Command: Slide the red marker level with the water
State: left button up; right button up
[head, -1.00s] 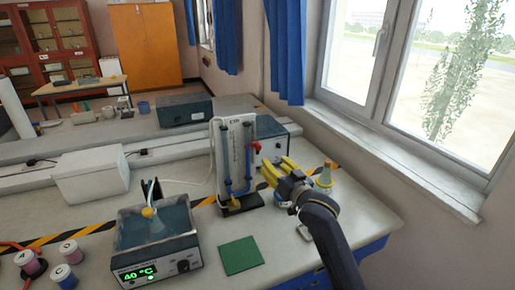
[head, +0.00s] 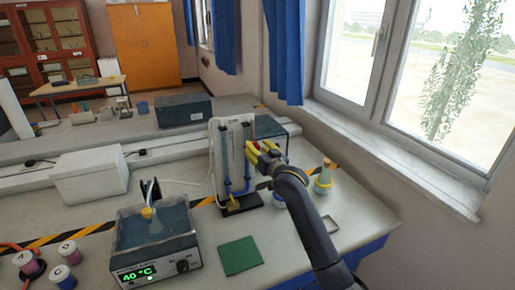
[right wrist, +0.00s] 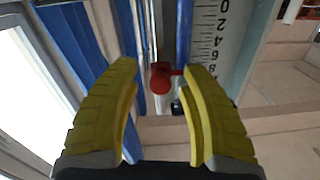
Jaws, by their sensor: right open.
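The red marker (right wrist: 160,78) shows in the right wrist view between the yellow fingers, close to the tips, beside a white scale (right wrist: 208,35) with upside-down numbers. In the head view my gripper hides most of it. The tube stand (head: 220,150) is a white upright board with clear tubes on a dark base. Blue water (head: 227,187) fills the lower part of the tubes; its exact level is hard to read. My right gripper (head: 257,151) is open at the stand's right side, its fingers either side of the marker; contact cannot be told. My left gripper is out of view.
A water bath (head: 155,238) reading 40 °C with a flask stands at the left front. A green mat (head: 240,255) lies in front of the stand. A yellow-collared flask (head: 323,180) is right of my arm. A white box (head: 90,175) stands behind left.

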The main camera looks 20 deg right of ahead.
jog(key=shift+c, duration=0.2)
grip_shut()
dwell(0.5)
